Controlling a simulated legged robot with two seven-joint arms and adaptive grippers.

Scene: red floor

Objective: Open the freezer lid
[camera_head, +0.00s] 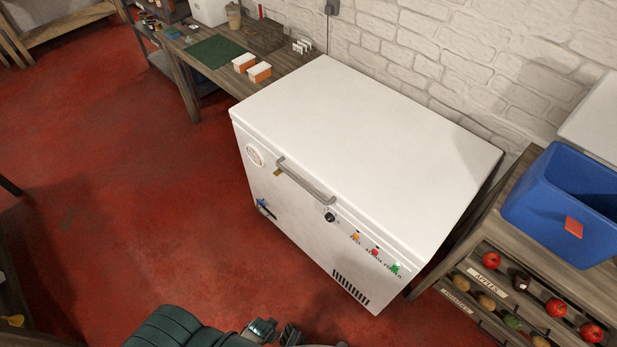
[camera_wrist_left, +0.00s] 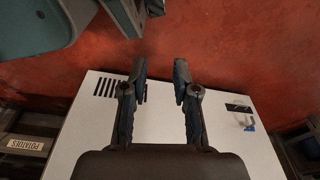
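The white chest freezer (camera_head: 295,225) stands against the brick wall, and its lid (camera_head: 370,145) lies flat and shut. A grey bar handle (camera_head: 306,181) is on the upper front edge. My left gripper (camera_head: 275,332) shows at the bottom edge of the head view, in front of the freezer and well apart from the handle. In the left wrist view my left gripper (camera_wrist_left: 160,85) is open with nothing between its fingers. The freezer front (camera_wrist_left: 220,130) with its vent slots shows behind the fingers. My right gripper is not in view.
A wooden table (camera_head: 180,65) with white-and-orange boxes (camera_head: 252,67) stands left of the freezer. A wooden rack (camera_head: 520,235) with a blue bin (camera_head: 565,200) and produce stands close on the right. The red floor (camera_head: 130,200) in front and to the left is clear.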

